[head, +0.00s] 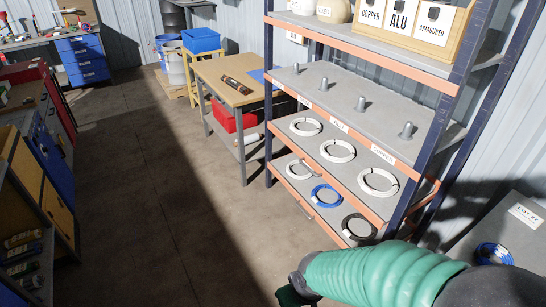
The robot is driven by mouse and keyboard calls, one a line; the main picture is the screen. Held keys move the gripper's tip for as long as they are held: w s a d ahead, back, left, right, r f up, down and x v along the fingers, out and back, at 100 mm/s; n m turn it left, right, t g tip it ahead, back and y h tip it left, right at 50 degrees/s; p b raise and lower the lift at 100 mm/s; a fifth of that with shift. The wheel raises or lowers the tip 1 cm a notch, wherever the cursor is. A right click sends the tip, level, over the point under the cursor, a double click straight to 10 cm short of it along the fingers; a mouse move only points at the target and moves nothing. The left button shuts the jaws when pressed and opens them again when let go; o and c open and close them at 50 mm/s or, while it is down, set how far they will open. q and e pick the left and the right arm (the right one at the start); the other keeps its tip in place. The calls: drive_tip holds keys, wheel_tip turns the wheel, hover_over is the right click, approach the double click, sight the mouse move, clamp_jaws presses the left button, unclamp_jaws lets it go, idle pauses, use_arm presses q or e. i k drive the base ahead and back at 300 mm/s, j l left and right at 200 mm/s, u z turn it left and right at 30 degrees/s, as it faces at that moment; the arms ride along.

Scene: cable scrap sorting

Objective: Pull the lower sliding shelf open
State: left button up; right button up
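The lower sliding shelf (309,189) is a grey board with an orange front edge, low in the blue-and-orange rack. A white coil (289,170), a blue coil (315,193) and a dark coil (346,230) lie on it. A grey handle (305,210) shows on its front edge. I cannot tell how far it stands out. My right arm, in a green ribbed sleeve, comes in from the lower right. Its dark gripper (290,297) is at the bottom edge, apart from the handle and nearer to me; its fingers are cut off. My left gripper is not in view.
The shelf above (330,127) holds white coils under pegs, with labels on its orange edge. A wooden worktable (222,72) with a red bin (230,118) stands beyond the rack. A grey surface (470,240) is at right. The floor left of the rack is clear.

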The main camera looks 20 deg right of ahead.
sight(330, 220)
drive_tip(key=i+l+u, duration=0.2)
drive_tip(key=i, duration=0.4)
drive_tip(key=i+l+u, duration=0.25)
drive_tip(key=i+l, duration=0.2)
drive_tip(key=i+l+z, duration=0.1)
drive_tip(key=l, duration=0.3)
drive_tip(key=i+l, duration=0.2)
drive_tip(key=l, duration=0.25)
drive_tip(key=i+l+z, duration=0.15)
drive_tip(key=l, duration=0.25)
drive_tip(key=i+l, duration=0.2)
drive_tip(key=l, duration=0.2)
drive_tip(key=k+z, duration=0.05)
